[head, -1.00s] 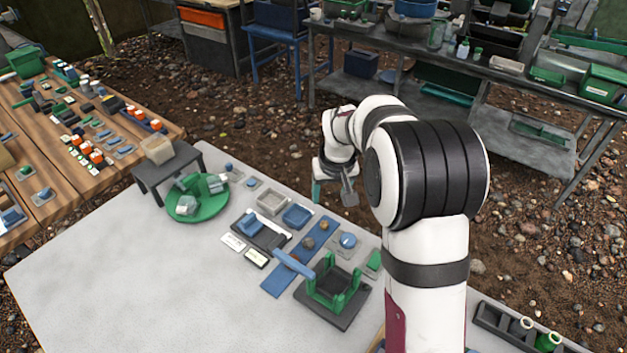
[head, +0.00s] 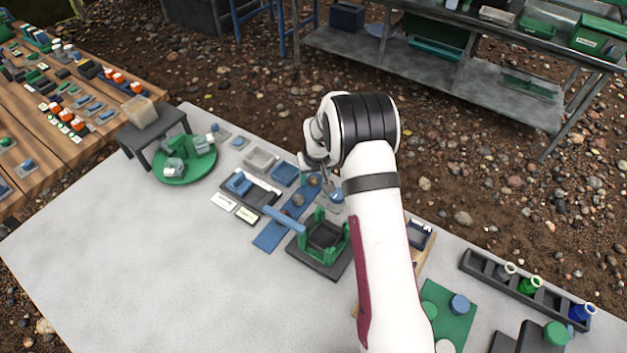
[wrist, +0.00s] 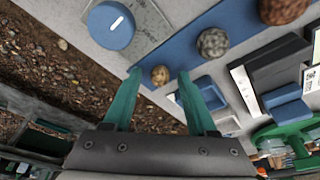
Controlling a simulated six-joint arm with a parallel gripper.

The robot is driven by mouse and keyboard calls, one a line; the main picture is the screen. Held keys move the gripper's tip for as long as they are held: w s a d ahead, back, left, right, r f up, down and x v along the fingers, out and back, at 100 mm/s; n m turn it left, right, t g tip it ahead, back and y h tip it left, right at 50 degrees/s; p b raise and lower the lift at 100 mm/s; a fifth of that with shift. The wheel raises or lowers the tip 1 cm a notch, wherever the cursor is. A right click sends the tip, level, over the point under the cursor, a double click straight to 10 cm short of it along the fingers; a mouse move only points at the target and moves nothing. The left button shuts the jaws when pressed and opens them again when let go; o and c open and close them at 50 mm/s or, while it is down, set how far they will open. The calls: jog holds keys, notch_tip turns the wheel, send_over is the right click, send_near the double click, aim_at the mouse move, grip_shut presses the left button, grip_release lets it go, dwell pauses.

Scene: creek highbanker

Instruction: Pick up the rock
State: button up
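Several rocks sit in a row on a blue strip (head: 267,241) on the grey table. In the wrist view the smallest, a tan rock (wrist: 160,76), is at the strip's near end. A grey speckled rock (wrist: 212,43) is in the middle and a larger brown rock (wrist: 284,9) is at the top edge. My gripper (wrist: 160,72) is open with nothing held. Its two green fingers frame the tan rock in that view; I cannot tell their height above it. In the head view my arm partly hides the gripper, which is over the strip's far end.
A blue dial (wrist: 111,25) on a clear plate and a blue tray (wrist: 212,92) flank the strip. A black-based green cradle (head: 322,240) with a blue bar (head: 284,221) stands close by. The table's left front (head: 130,270) is clear.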

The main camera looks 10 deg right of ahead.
grip_shut()
jog(key=shift+r, duration=0.1)
jog(key=shift+r, duration=0.3)
jog(key=r, duration=0.2)
jog(key=d+r, duration=0.1)
jog(key=r, duration=0.1)
jog(key=shift+s, duration=0.25)
jog(key=s+d+r, duration=0.6)
jog(key=d, duration=0.3)
jog(key=shift+r, duration=0.15)
jog(key=shift+w+a, duration=0.1)
jog(key=shift+a, duration=0.1)
